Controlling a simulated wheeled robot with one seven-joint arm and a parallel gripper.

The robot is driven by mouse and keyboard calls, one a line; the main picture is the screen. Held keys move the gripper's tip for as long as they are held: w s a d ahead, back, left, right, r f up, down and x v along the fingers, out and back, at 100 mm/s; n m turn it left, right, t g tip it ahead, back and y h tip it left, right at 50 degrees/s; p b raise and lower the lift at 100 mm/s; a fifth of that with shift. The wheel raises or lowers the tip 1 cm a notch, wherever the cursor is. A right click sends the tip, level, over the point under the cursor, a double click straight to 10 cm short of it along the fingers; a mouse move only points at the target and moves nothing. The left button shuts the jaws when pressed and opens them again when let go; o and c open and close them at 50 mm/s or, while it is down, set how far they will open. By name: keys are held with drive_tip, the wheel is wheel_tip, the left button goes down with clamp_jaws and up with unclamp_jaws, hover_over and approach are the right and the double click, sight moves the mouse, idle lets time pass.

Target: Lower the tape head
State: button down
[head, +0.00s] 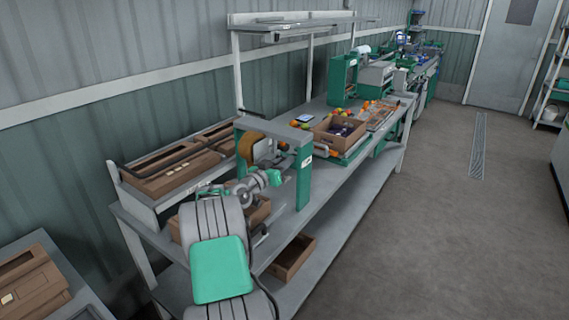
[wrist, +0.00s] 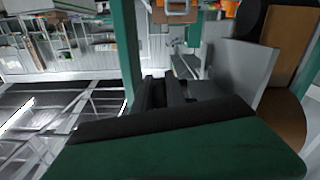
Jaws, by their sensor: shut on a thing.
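The tape machine stands on the near end of the bench, with a green upright frame (head: 304,176) and a grey top beam. Its tape head carries a brown tape roll (head: 248,147), raised at the left side of the frame. In the wrist view, the roll (wrist: 283,124) and the grey side plate of the tape head (wrist: 243,72) are close on the right. My gripper (head: 282,168) is inside the frame, beside the roll. In the wrist view its dark fingers (wrist: 166,90) are shut on part of the tape head; the gripped part is mostly hidden.
A carton (head: 339,134) and loose tomatoes lie farther along the bench. Flat cardboard (head: 178,170) fills a rack on the left. A box (head: 291,258) sits on the lower shelf (head: 330,228). The floor (head: 430,220) at right is clear.

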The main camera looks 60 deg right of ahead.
drive_tip(key=shift+r, duration=0.25)
drive_tip(key=c, duration=1.4)
unclamp_jaws()
drive_tip(key=shift+o, duration=0.2)
drive_tip(key=shift+f, duration=0.1)
drive_tip(key=w+a+b, duration=0.1)
drive_tip(key=a, duration=0.6)
drive_tip(key=shift+w+a, duration=0.15)
drive_tip(key=shift+a, duration=0.25)
